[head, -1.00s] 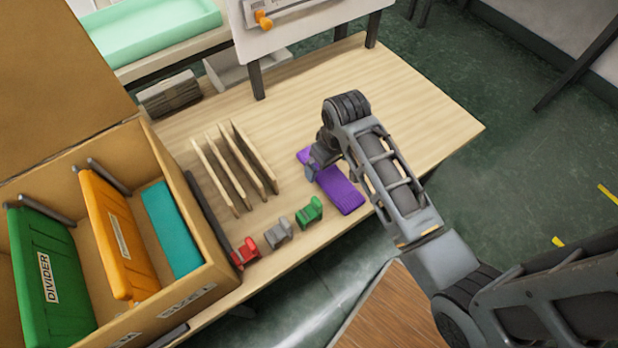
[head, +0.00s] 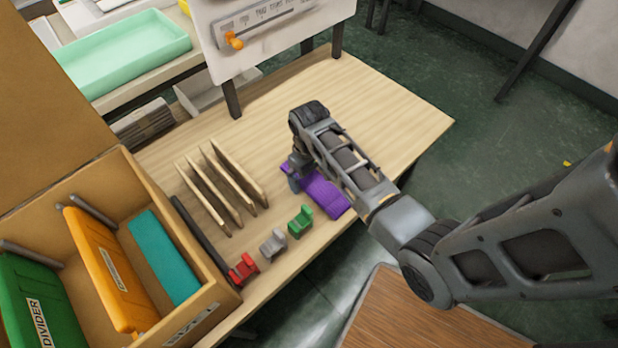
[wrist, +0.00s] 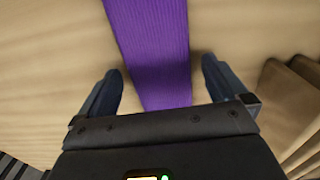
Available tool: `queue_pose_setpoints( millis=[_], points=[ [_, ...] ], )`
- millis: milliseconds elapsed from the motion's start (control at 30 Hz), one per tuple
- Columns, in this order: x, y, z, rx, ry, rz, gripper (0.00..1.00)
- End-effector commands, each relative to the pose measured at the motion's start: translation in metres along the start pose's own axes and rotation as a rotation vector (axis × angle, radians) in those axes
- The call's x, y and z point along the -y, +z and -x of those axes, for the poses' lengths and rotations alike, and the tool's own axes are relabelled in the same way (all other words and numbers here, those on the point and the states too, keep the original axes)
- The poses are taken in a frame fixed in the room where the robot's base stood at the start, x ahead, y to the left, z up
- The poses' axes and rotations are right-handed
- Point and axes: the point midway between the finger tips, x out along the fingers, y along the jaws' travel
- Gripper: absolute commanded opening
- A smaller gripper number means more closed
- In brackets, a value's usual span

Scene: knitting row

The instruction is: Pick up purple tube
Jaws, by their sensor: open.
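The purple tube (head: 325,194) looks like a flat, ribbed knitted strip and lies on the wooden table, partly hidden by my arm in the head view. In the wrist view the purple tube (wrist: 150,45) runs from the top edge down between my fingers. My gripper (wrist: 160,85) is open, with one dark blue finger on each side of the strip and a gap on both sides. In the head view my gripper (head: 296,178) is at the far-left end of the strip, mostly hidden by the wrist. I cannot tell its exact height above the table.
Upright wooden slats (head: 222,185) stand left of the strip. Green (head: 300,221), grey (head: 273,243) and red (head: 243,268) clips line the table's front. A cardboard box (head: 205,300) with dividers stands at the left. The table's right part (head: 400,115) is clear.

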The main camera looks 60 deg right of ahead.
Motion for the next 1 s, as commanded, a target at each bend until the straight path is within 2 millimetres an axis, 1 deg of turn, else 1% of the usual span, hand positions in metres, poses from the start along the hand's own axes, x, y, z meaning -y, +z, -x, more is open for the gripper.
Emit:
queue_pose_setpoints(
  millis=[67, 267, 833, 1000],
  points=[
    [-0.0001, -0.0001, -0.003, 0.0, 0.0, 0.0, 1.0],
    [-0.0001, -0.0001, -0.0032, -0.001, 0.0, 0.0, 1.0],
    [-0.0001, -0.0001, -0.0029, -0.001, 0.0, 0.0, 0.45],
    [-0.0001, -0.0001, -0.0029, -0.001, 0.0, 0.0, 0.45]
  ],
)
